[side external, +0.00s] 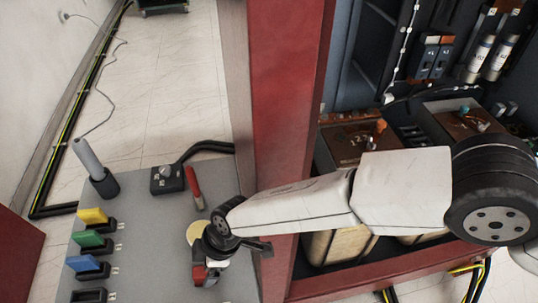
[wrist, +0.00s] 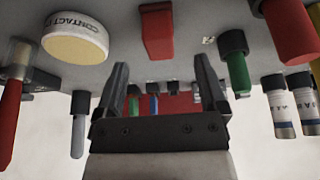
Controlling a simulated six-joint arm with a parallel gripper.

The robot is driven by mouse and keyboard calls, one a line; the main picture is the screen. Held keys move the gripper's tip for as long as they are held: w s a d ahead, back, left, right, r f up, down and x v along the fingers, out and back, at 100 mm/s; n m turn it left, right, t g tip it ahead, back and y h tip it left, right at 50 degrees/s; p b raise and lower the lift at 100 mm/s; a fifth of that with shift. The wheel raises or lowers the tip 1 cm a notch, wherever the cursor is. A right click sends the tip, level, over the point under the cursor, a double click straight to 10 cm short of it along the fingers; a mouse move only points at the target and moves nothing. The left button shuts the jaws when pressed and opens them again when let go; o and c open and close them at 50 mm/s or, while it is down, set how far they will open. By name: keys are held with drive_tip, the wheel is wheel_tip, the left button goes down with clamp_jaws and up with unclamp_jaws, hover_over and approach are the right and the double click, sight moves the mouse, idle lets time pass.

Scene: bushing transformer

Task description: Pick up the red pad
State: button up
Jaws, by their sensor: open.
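The red pad (wrist: 158,32) is a small red block at the top centre of the wrist view, against the grey worktop. My gripper (wrist: 161,66) is open, its two dark fingers apart, with nothing between the tips. The pad lies beyond the fingertips, roughly in line with the gap. In the side view my gripper (side external: 212,262) is low over the grey worktop. A small red patch (side external: 199,273) shows beside it, probably the pad, mostly hidden by the gripper.
A cream round tin (wrist: 75,40) is left of the pad. Yellow (side external: 92,216), green (side external: 88,238) and blue (side external: 83,263) pads stand in black holders; an empty-looking holder (side external: 90,295) is nearest. A red-handled tool (side external: 193,185) and red cabinet post (side external: 285,100) are close.

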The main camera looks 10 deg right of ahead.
sight(203, 272)
drive_tip(key=shift+f, duration=0.1)
drive_tip(key=shift+x, duration=2.5)
clamp_jaws()
